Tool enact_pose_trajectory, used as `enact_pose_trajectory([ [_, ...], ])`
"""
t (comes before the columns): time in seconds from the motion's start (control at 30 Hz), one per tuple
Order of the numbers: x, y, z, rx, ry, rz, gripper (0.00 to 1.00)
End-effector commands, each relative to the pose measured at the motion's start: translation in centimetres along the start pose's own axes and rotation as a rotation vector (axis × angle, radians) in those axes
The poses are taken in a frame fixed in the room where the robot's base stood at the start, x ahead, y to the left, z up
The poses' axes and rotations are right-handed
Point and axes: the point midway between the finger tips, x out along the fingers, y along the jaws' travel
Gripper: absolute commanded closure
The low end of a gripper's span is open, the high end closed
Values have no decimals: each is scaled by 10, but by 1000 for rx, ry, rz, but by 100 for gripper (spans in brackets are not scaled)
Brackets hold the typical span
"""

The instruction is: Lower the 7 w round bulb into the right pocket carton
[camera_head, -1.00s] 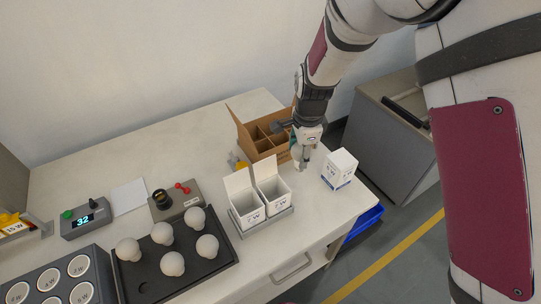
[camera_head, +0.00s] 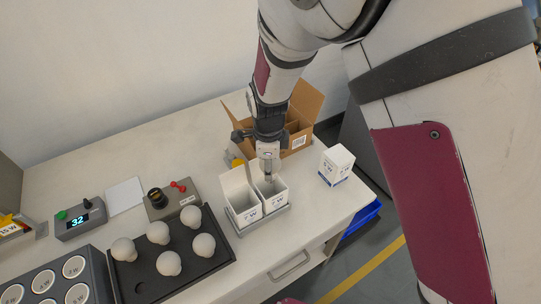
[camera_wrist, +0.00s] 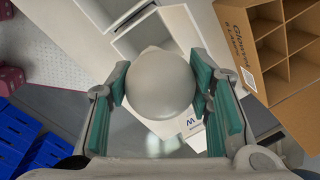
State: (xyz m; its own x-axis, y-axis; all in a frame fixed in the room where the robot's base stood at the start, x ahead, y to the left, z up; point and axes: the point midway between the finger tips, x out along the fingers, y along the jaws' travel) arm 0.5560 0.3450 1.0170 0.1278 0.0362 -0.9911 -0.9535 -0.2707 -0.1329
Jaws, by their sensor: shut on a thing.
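My gripper (camera_head: 268,174) is shut on a round white bulb (camera_wrist: 160,86), which sits between its two green pads in the wrist view. In the head view the gripper points down over the mouth of the right pocket carton (camera_head: 274,208), and the bulb is mostly hidden by the fingers. The carton is white, open at the top, with its flap standing up behind. In the wrist view the bulb covers much of the carton below it, so I cannot tell how deep the bulb sits.
The left pocket carton (camera_head: 246,216) stands open beside the right one in a grey holder. A divided cardboard box (camera_head: 299,132) is behind. A closed white carton (camera_head: 336,165) stands to the right. A black tray (camera_head: 210,259) with several bulbs lies left.

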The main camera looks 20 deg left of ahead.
Motion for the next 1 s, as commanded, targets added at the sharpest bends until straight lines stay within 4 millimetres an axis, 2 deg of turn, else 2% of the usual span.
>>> enact_pose_trajectory([
  [0.1, 7, 0, 0, 0, 0, 0, 79],
  [0.47, 7, 1, 0, 0, 0, 0, 79],
  [1.0, 31, 4, 0, 0, 0, 0, 79],
])
